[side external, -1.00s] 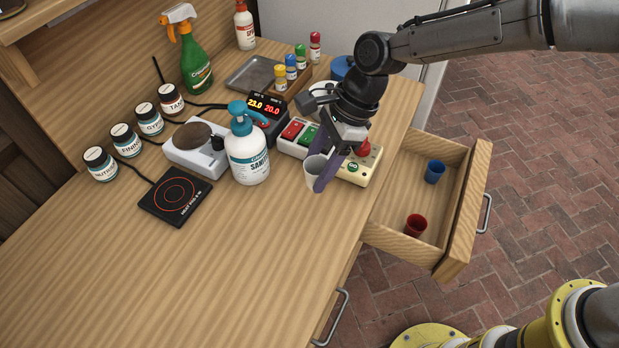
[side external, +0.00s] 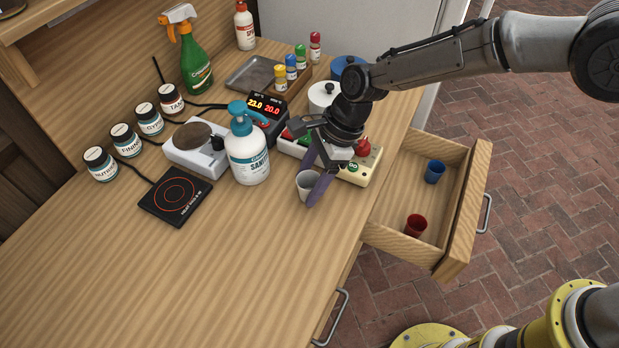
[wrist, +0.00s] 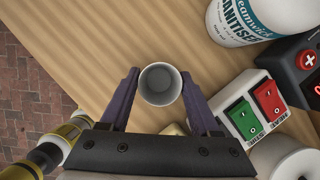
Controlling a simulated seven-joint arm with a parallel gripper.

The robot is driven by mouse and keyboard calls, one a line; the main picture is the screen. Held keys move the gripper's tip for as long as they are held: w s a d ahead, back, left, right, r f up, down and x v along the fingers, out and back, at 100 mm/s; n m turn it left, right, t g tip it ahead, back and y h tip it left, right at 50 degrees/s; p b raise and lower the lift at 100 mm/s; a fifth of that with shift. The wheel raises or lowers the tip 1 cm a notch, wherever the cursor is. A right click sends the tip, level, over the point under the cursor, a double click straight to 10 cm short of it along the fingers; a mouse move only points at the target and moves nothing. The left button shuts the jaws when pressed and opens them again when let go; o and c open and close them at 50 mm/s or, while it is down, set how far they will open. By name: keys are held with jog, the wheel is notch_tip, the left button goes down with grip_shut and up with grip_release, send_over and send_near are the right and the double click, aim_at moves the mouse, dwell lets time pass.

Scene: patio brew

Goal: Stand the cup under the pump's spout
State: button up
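A small pale grey-white cup (side external: 304,184) is upright at the front of my gripper (side external: 314,188), right of the white sanitiser bottle (side external: 247,158). In the wrist view I look down into the cup (wrist: 160,85), which appears empty. My purple fingers (wrist: 160,78) are shut on it, one on each side. I cannot tell whether its base touches the bench. The sanitiser bottle has a blue pump head (side external: 243,110); its body also shows in the wrist view (wrist: 243,22), where the spout is out of frame. The cup stands apart from the bottle, not under its spout.
A switch box (side external: 357,174) with a red knob is behind my gripper. A scale (side external: 190,147) and black hot plate (side external: 175,196) are left of the bottle. The open drawer (side external: 398,243) holds red and blue cups. The front bench (side external: 200,275) is clear.

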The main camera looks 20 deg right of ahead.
jog(key=shift+o, duration=1.4)
jog(key=shift+r, duration=0.1)
jog(key=shift+r, duration=0.3)
jog(key=v, duration=1.1)
jog(key=shift+d+r, duration=0.15)
jog(key=shift+r, duration=0.15)
